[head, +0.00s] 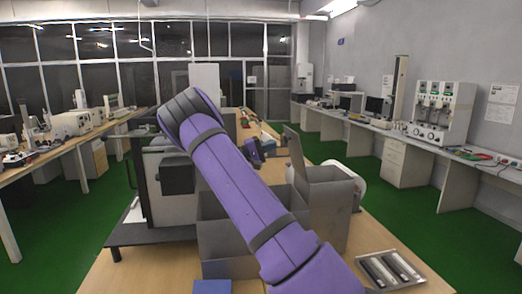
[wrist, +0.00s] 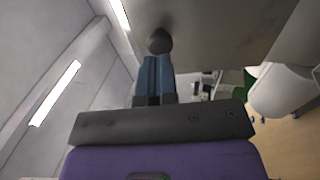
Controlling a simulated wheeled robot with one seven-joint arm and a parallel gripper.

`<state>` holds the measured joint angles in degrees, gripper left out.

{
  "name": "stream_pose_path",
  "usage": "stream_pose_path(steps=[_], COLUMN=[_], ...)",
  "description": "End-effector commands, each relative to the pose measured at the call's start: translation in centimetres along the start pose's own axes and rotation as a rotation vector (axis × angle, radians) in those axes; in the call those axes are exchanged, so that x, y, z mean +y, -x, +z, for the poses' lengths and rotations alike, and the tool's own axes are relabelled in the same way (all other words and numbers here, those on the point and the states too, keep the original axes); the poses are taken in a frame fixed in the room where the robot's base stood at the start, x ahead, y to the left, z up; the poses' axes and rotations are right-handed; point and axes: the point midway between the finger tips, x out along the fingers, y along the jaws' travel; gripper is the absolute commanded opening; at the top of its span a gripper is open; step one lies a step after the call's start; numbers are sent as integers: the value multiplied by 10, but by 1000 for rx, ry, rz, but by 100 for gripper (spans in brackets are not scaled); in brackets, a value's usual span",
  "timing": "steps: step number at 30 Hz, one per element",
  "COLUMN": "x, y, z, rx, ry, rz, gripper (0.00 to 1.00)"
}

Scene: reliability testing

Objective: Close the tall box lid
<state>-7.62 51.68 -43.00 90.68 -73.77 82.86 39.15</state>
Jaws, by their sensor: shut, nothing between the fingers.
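The tall grey box (head: 322,212) stands on the wooden table right of my arm. Its lid (head: 295,153) is open, standing up from the box's left edge and leaning slightly left. A dark round knob (wrist: 159,40) on a grey panel (wrist: 215,35), which looks like the lid, is right at the fingertips. I cannot tell whether they touch.
A wider open grey box (head: 222,240) stands left of the tall box, under my arm. A metal tray (head: 372,286) with dark parts lies front right. A blue object (head: 212,287) is at the front. A white rounded device (head: 345,170) stands behind the tall box.

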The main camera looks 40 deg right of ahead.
Motion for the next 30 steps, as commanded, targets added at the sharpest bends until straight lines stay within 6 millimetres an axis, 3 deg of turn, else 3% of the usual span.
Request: stream_pose_path(steps=[3,8,23,30], x=[0,0,0,5], y=[-17,-28,-32,-45], z=[0,0,0,1], rx=[-2,0,0,-2], ry=[0,0,-1,-7], rz=[-2,-1,-7,-81], gripper=[0,0,0,0])
